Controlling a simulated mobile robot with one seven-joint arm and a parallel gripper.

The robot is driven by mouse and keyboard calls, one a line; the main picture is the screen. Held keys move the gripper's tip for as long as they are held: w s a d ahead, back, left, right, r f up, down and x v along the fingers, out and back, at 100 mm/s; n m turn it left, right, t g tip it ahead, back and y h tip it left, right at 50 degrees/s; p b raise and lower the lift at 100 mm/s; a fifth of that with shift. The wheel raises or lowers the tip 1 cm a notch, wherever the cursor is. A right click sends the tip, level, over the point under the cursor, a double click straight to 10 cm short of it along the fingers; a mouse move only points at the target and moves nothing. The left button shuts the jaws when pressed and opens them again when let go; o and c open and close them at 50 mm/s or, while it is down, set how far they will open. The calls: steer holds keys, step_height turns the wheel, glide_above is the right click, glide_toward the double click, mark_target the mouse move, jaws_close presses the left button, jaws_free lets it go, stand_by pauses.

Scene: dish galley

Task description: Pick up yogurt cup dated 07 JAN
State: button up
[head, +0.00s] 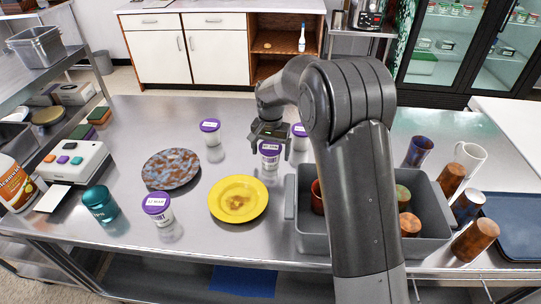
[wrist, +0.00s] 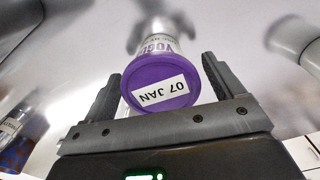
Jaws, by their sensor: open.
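The yogurt cup with the purple lid (wrist: 160,84) reads "07 JAN" on its white label in the wrist view. In the head view the same cup (head: 269,157) stands upright on the steel counter, just under my gripper (head: 269,137). Other purple-lidded cups stand at the back left (head: 210,131), at the right partly behind my arm (head: 299,133), and at the front (head: 158,208); the front label is hard to read.
A yellow plate (head: 228,215) and a speckled plate (head: 150,175) lie in front and left. A grey tub (head: 303,240) with cups stands right. A teal cup (head: 101,204) and button box (head: 88,172) are at left. Counter (head: 245,110) behind is clear.

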steer(key=shift+f, duration=0.65)
steer(key=shift+c, duration=0.6)
steer(key=c, duration=0.9)
